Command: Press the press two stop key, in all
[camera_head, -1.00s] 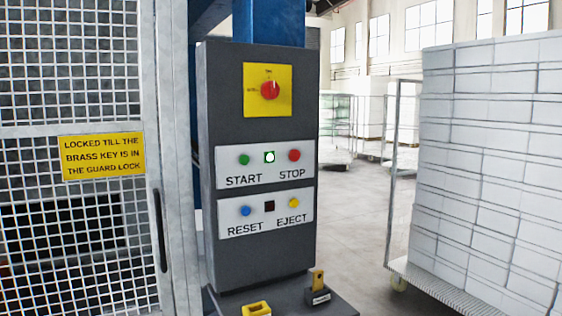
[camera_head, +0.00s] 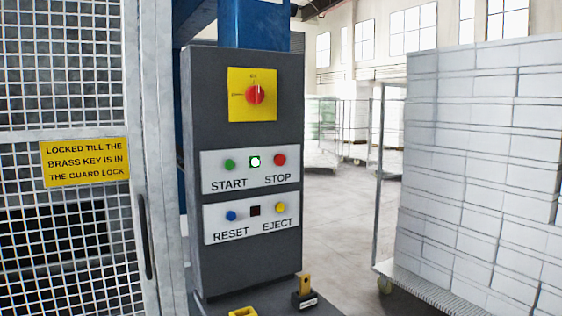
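A dark grey control box (camera_head: 246,262) stands upright in the middle of the view. Its upper white plate carries a green START key (camera_head: 229,164), a lit white-green lamp (camera_head: 255,161) and a red STOP key (camera_head: 280,160). The lower plate carries a blue RESET key (camera_head: 231,216), a dark lamp (camera_head: 255,210) and a yellow EJECT key (camera_head: 280,207). Above them a red rotary switch (camera_head: 255,95) sits on a yellow plate. No press number is readable on the box. Neither of my grippers is in view.
A mesh guard door (camera_head: 70,105) with a yellow sign (camera_head: 86,162) stands at left. A brass-coloured key piece (camera_head: 305,286) and a yellow part (camera_head: 243,312) are below the box. A cart of white blocks (camera_head: 475,170) stands at right. Floor between is clear.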

